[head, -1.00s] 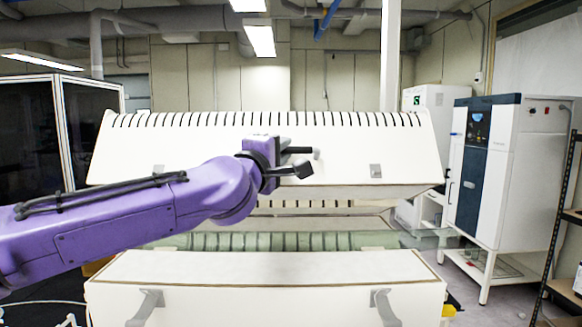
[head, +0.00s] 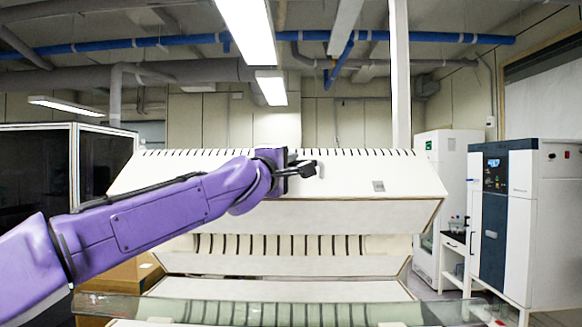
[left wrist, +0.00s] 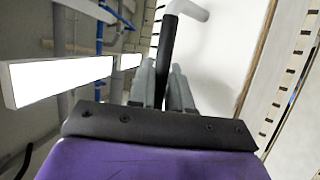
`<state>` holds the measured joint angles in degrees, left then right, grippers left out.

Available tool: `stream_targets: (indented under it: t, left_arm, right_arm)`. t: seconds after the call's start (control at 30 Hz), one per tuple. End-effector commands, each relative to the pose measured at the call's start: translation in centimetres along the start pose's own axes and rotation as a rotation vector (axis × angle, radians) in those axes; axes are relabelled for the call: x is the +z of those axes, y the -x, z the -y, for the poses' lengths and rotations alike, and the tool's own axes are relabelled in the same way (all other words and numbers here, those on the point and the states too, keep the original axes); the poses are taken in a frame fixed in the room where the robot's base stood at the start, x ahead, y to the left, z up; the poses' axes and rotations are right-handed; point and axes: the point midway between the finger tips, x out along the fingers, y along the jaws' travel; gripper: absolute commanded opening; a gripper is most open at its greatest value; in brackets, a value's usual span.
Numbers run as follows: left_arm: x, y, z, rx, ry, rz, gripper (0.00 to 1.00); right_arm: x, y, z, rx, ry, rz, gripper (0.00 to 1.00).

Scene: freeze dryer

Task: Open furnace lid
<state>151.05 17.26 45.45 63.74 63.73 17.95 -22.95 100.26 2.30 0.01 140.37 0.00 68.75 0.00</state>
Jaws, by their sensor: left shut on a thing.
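The white furnace lid (head: 350,185) is raised, with dark slots along its top edge. A wide gap below it shows the slotted furnace interior (head: 280,245). My left gripper (head: 303,168) is at the lid's front face, near its middle, shut on the lid's handle. In the left wrist view, the grey fingers (left wrist: 160,88) are around the dark handle (left wrist: 167,48), which has a pale grey end. The fingers hide part of the handle. A glass tube (head: 260,312) lies across the lower furnace at the bottom. My right gripper is not in view.
A white and dark blue cabinet (head: 535,220) stands at the right, beside a tall white unit. A dark glass enclosure (head: 35,180) stands at the left. A cardboard box (head: 135,272) sits behind my left arm. Pipes and lamps are overhead.

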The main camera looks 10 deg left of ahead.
Motion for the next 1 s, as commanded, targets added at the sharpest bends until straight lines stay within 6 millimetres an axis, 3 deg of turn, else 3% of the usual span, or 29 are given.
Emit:
stream_targets:
  t: [0.17, 0.2, 0.27, 0.53, 0.63, 1.0]
  left_arm:
    - [0.1, 0.0, 0.1, -0.002, 0.000, 0.001, 0.00]
    - [0.1, 0.0, 0.1, -0.002, 0.000, 0.001, 0.25]
    - [0.1, 0.0, 0.1, -0.002, 0.000, 0.001, 0.39]
    - [0.0, 0.1, 0.1, -0.001, 0.000, 0.000, 0.39]
    - [0.0, 1.0, 0.3, 0.001, 0.001, -0.001, 0.39]
    - [0.0, 9.1, 0.3, 0.001, 0.000, 0.001, 0.39]
  right_arm:
    - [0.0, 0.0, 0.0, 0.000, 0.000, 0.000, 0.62]
    - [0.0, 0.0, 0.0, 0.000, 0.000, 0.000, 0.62]
    - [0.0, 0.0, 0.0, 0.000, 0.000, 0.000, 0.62]
    - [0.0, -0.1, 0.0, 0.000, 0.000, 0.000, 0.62]
    - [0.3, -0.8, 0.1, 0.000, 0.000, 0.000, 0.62]
    - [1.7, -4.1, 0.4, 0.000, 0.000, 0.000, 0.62]
